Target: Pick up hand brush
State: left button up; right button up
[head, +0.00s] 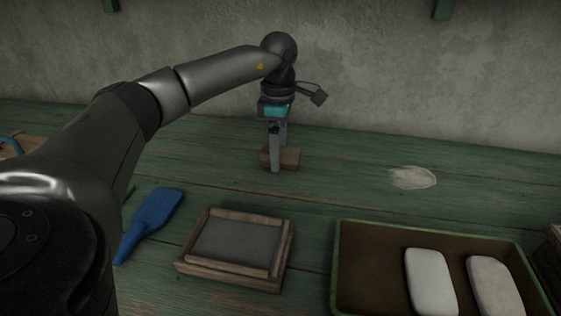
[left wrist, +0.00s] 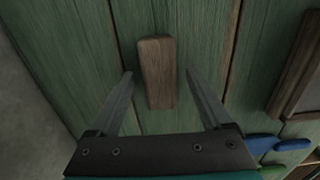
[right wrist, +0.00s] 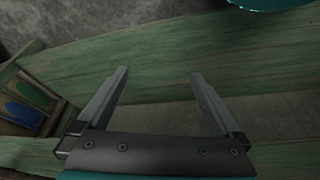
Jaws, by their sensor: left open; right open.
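A small brown wooden block, seemingly the hand brush (head: 289,158), lies on the green table towards the wall. Any bristles are hidden. My left gripper (head: 279,153) points down at it, open, with its fingers in front of and behind the block in the head view. In the left wrist view the brush (left wrist: 157,75) lies between the two open fingers (left wrist: 160,73), with a gap on each side. Whether the fingertips reach down to the table is hard to tell. My right gripper (right wrist: 160,72) is open and empty in the right wrist view, away from the brush.
A blue paddle-shaped tool (head: 155,211) and a wooden-framed grey screen (head: 179,268) lie nearer on the table. A green-rimmed tray (head: 370,227) holds two pale slabs at the right. A whitish patch (head: 413,177) lies right of the brush; around it is clear.

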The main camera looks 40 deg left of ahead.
pick_arm(q)
jog(key=shift+f, duration=0.25)
grip_shut()
dwell(0.6)
